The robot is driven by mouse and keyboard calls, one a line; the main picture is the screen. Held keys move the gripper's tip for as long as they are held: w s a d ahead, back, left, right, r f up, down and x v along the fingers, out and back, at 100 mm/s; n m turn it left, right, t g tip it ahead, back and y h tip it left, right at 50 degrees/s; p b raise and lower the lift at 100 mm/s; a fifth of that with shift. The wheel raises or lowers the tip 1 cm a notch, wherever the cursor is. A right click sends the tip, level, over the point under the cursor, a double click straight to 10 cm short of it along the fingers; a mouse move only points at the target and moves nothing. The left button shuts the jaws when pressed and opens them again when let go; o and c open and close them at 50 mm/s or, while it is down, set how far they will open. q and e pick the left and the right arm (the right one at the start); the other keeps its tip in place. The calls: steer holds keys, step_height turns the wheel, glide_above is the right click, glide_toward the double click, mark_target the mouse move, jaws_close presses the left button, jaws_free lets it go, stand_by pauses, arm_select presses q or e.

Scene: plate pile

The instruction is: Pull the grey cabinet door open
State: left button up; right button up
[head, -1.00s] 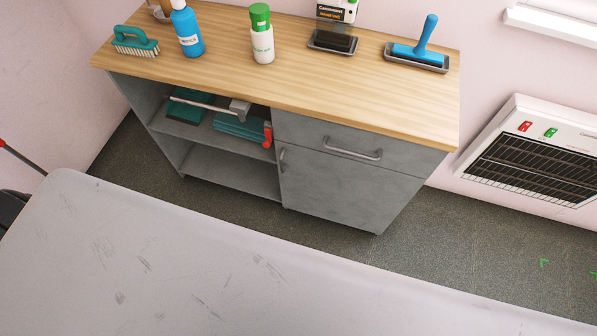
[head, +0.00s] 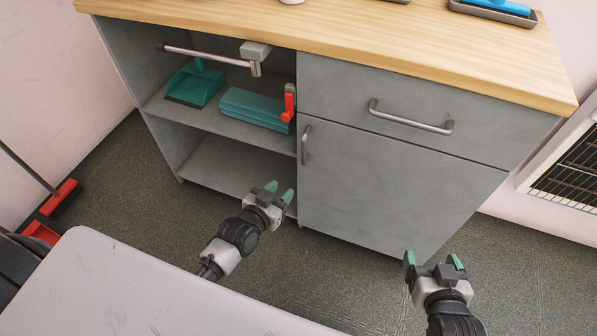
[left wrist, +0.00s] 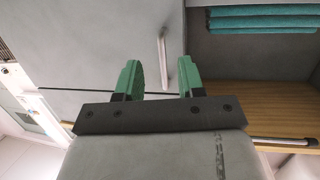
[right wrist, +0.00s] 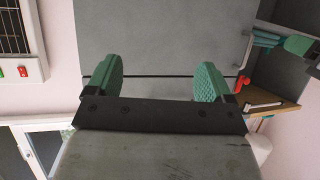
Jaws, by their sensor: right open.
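The grey cabinet door (head: 390,185) is shut, below the drawer (head: 345,85) on the cabinet's right side. Its short upright metal handle (head: 306,145) is near the door's left edge; the handle also shows beyond the fingers in the left wrist view (left wrist: 163,45). My left gripper (head: 279,191) is open and empty, in front of the cabinet, below and left of the handle in the head view and apart from it. My right gripper (head: 433,261) is open and empty, near the door's lower right corner in the head view. It touches nothing visible.
Open shelves left of the door hold a teal dustpan (head: 195,85) and folded teal cloths (head: 255,107). A red lever (head: 289,103) sits by the divider. A pale table (head: 130,290) fills the lower left. A heater (head: 570,175) hangs at right.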

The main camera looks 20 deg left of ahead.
mark_target(303, 153)
arm_select(q)
steer(key=shift+w+d+r+t+h+b, duration=0.15)
steer(key=shift+w+d+r+t+b, duration=0.45)
steer(key=shift+w+b, duration=1)
steer(key=shift+w+d+r+t+h+b, duration=0.25)
steer(key=shift+w+r+b, duration=0.55)
steer(key=shift+w, duration=1.55)
steer(key=shift+w+d+r+t+h+b, duration=0.1)
steer(key=shift+w+d+r+t+b, duration=0.45)
steer(key=shift+w+b, duration=1.05)
arm_select(e)
step_height(303, 153, up, 14)
steer(key=s+a+t+y, duration=0.1)
steer(key=a+t+y, duration=0.1)
steer(key=t, duration=0.8)
steer(key=shift+s+a+y+p, duration=0.15)
steer(key=shift+s+y+p, duration=0.2)
steer(key=shift+y, duration=0.35)
arm_select(q)
steer(key=shift+w+a+r, duration=0.1)
steer(key=shift+w+a, duration=0.1)
steer(key=shift+w, duration=0.15)
jaws_close()
arm_select(e)
steer(key=shift+w, duration=0.1)
